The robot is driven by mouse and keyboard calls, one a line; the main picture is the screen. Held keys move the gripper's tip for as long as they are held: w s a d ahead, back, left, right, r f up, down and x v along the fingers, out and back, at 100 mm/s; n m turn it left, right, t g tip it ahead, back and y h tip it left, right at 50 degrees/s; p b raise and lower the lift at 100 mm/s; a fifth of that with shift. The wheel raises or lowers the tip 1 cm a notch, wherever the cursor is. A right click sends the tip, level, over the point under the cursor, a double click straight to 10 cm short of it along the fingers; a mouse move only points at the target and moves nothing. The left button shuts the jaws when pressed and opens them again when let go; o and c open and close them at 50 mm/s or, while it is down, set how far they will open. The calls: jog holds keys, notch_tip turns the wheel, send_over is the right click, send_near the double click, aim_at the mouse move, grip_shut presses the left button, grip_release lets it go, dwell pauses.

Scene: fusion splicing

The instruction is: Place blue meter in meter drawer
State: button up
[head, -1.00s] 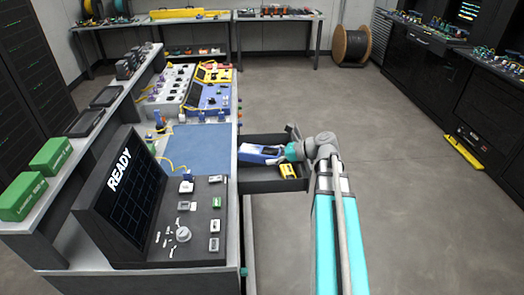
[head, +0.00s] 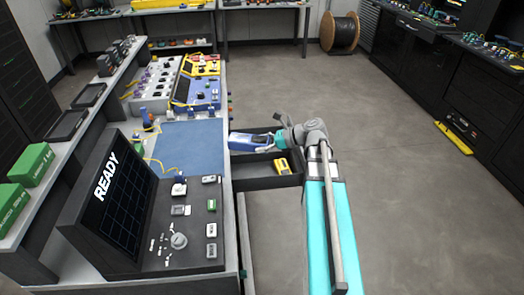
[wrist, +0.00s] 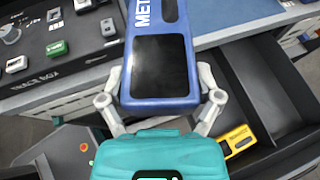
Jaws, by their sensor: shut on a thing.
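The blue meter (head: 250,141) is a blue box with a dark screen and white lettering. In the wrist view the meter (wrist: 160,65) fills the top middle, screen towards the camera. My gripper (head: 279,140) is shut on its sides, with one finger on each side (wrist: 161,92). The open meter drawer (head: 262,183) juts out from the bench's right side. In the head view the blue meter overlaps the drawer's far part, close to the bench edge. Its height above the drawer floor is hard to tell. The drawer also shows in the wrist view (wrist: 262,85).
A yellow meter (head: 281,166) lies in the drawer's near part, also visible in the wrist view (wrist: 236,140). The bench (head: 232,235) carries a blue mat (head: 188,145), a black console reading READY (head: 118,190) and instruments.

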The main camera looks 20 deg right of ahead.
jog(key=shift+w+d+f+b, duration=0.15)
jog(key=shift+w+f+b, duration=0.2)
jog(key=w+d+f+m+t+h+b, duration=0.6)
jog(key=w+d+f+m+h+b, duration=0.3)
jog(key=w, duration=0.3)
jog(key=shift+d+f+m+h+b, duration=0.4)
jog(key=shift+d+f+m+b, duration=0.1)
jog(key=shift+d, duration=0.4)
jog(key=shift+w, duration=0.15)
jog(key=w+d+f+b, duration=0.3)
jog(key=w+f+b, duration=0.6)
jog(key=w, duration=0.3)
jog(key=shift+w+d, duration=0.25)
jog(key=shift+d, duration=0.05)
